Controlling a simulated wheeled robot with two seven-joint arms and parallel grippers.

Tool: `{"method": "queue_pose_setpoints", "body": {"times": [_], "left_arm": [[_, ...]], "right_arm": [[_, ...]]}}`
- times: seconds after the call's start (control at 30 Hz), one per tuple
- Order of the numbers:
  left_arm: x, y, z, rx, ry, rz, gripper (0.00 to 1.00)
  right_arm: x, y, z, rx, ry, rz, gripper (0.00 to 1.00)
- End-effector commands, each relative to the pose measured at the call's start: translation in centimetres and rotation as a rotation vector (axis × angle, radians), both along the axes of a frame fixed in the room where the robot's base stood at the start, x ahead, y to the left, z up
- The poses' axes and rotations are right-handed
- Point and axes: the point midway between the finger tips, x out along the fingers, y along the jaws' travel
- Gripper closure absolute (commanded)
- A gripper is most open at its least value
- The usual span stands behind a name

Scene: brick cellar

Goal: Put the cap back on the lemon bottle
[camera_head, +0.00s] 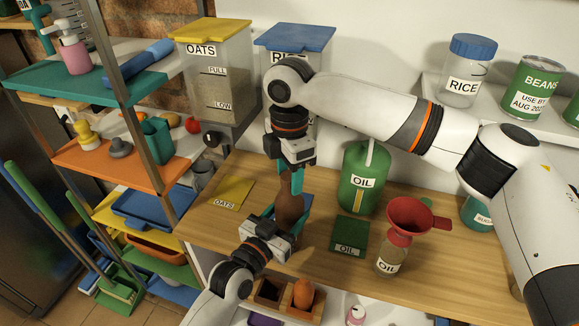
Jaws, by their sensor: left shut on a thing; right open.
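My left gripper (286,212), the lower one, is shut on a dark brown rounded thing (290,207) above the wooden counter. It may be a bottle, but no label shows. My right gripper (291,182) points down from above with its teal fingers open, just over the top of the brown thing. The fingers hide that top, and I cannot tell whether they touch it or whether a cap is there. I can read no lemon label anywhere. A small bottle with a pink top (355,314) shows on the lower shelf, its label unreadable.
The wooden counter (420,270) holds a green oil can (363,190), a red funnel (408,217) on a small oil bottle (389,262), a green oil mat (350,232) and a yellow oats mat (234,191). A wooden holder (286,305) sits below. Shelves stand left.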

Motion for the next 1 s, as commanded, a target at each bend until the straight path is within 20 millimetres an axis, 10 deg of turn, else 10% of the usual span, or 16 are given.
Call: {"method": "queue_pose_setpoints", "body": {"times": [0.4,1.0], "left_arm": [[-0.02,-0.02,-0.06,0.000,0.001,-0.001,1.00],[-0.03,-0.03,-0.05,0.001,0.001,-0.001,1.00]], "right_arm": [[0.02,-0.01,0.04,0.000,0.000,-0.001,0.97],[0.03,-0.01,0.04,0.001,-0.001,-0.750,0.97]]}}
